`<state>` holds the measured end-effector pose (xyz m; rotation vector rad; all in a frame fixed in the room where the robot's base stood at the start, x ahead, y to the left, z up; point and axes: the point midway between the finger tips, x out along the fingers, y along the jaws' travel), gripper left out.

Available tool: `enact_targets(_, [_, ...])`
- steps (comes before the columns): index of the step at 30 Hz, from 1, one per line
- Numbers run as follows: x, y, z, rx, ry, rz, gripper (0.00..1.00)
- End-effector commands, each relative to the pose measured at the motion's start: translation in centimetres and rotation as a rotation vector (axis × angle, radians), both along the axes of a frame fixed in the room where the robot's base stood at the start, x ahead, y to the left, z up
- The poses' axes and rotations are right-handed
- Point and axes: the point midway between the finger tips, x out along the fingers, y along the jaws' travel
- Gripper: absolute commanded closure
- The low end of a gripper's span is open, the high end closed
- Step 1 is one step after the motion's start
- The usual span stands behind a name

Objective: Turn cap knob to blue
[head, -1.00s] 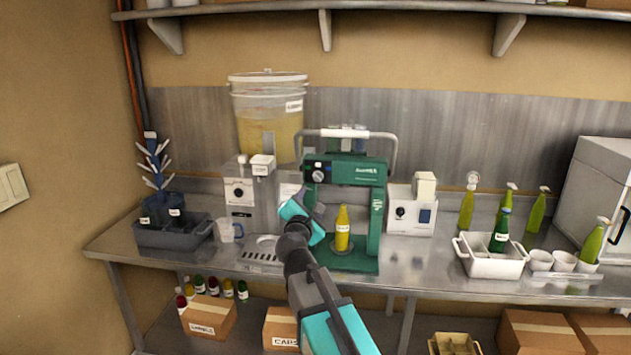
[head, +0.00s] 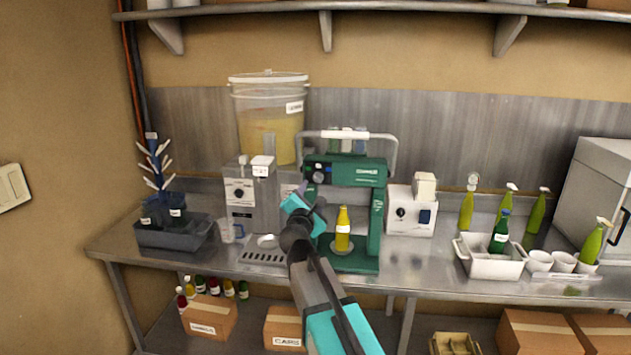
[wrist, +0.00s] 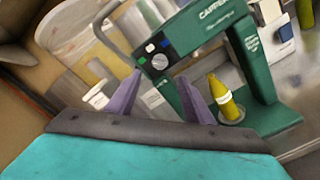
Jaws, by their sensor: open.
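The green capping machine (head: 345,170) stands on the steel counter. Its cap knob (wrist: 160,61) is a round pale dial on a dark panel at the machine's upper left. Green, white and blue marks sit around the knob in the wrist view; which one it points to is too small to tell. The knob also shows small in the head view (head: 319,178). My gripper (wrist: 160,76) is open and empty, its purple fingers spread to either side of the knob in the wrist picture. Contact with the knob cannot be seen. A yellow bottle (head: 342,230) stands upright on the machine's base.
A dispenser (head: 240,190) below a large clear bucket (head: 268,125) stands close on the left. A white box with a dial (head: 410,212) is on the right. The machine's raised handle (head: 346,134) arches above. A white bin (head: 487,262) holds a green bottle farther right.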

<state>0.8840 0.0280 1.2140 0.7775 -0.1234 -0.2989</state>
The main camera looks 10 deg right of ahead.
Motion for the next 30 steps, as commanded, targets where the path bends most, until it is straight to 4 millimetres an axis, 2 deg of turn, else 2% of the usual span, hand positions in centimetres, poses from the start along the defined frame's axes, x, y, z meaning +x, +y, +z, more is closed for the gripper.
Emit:
enact_targets(3, [1.4, -0.4, 0.2, 0.001, 0.000, 0.000, 0.53])
enact_targets(30, [9.3, -3.0, 0.1, 0.000, 0.000, 0.000, 0.53])
